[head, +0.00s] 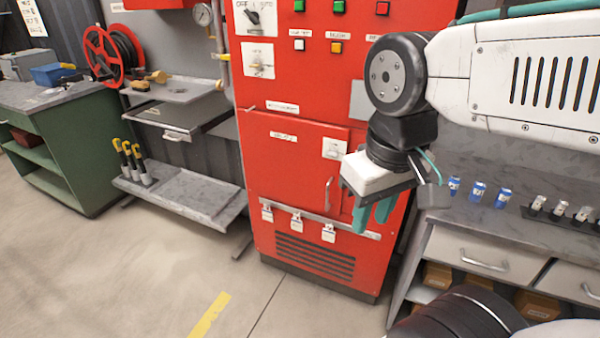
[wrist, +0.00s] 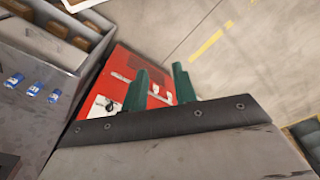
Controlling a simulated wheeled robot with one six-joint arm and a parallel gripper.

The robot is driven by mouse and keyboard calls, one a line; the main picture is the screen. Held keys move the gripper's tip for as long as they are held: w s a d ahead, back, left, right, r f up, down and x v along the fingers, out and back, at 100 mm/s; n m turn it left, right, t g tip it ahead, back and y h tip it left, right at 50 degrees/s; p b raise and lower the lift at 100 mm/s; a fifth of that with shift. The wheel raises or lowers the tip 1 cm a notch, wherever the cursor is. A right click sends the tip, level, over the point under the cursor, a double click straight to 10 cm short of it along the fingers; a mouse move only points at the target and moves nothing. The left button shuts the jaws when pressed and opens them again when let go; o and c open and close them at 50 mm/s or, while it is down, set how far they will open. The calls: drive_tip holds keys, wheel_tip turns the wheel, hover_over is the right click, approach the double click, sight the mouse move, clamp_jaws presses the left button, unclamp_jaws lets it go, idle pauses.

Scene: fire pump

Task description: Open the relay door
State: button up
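The red cabinet (head: 263,80) stands in the middle of the head view. Its lower front has a labelled red door (head: 290,165), which looks closed and flush. An upright metal handle (head: 328,192) is on the door's right side, and a small white switch plate (head: 335,148) is above it. My gripper (head: 373,216) hangs in front of the cabinet's right edge, pointing down, to the right of the handle and apart from it. In the wrist view my gripper (wrist: 162,70) shows two teal fingers with an empty gap. The red cabinet (wrist: 122,62) lies below them.
Several tagged latches (head: 297,224) hang on a rail below the door. A grey workbench (head: 470,222) with blue cans (head: 478,191) and drawers stands at the right. Grey shelves (head: 185,190) stand at the left. The floor (head: 170,275) in front of the cabinet is clear.

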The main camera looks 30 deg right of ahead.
drive_tip(key=w+d+f+m+g, duration=0.1)
drive_tip(key=w+d+f+g, duration=0.15)
drive_tip(key=f, duration=0.25)
drive_tip(key=m+t+h, duration=0.3)
drive_tip(key=t+h, duration=0.3)
drive_tip(key=t, duration=1.3)
approach(327, 208)
wheel_tip(327, 208, up, 5)
drive_tip(key=w+d, duration=0.1)
drive_tip(key=w, duration=0.2)
drive_tip(key=shift+g, duration=0.25)
drive_tip(key=x, duration=0.7)
drive_tip(key=shift+w+r, duration=0.1)
drive_tip(key=shift+w, duration=0.1)
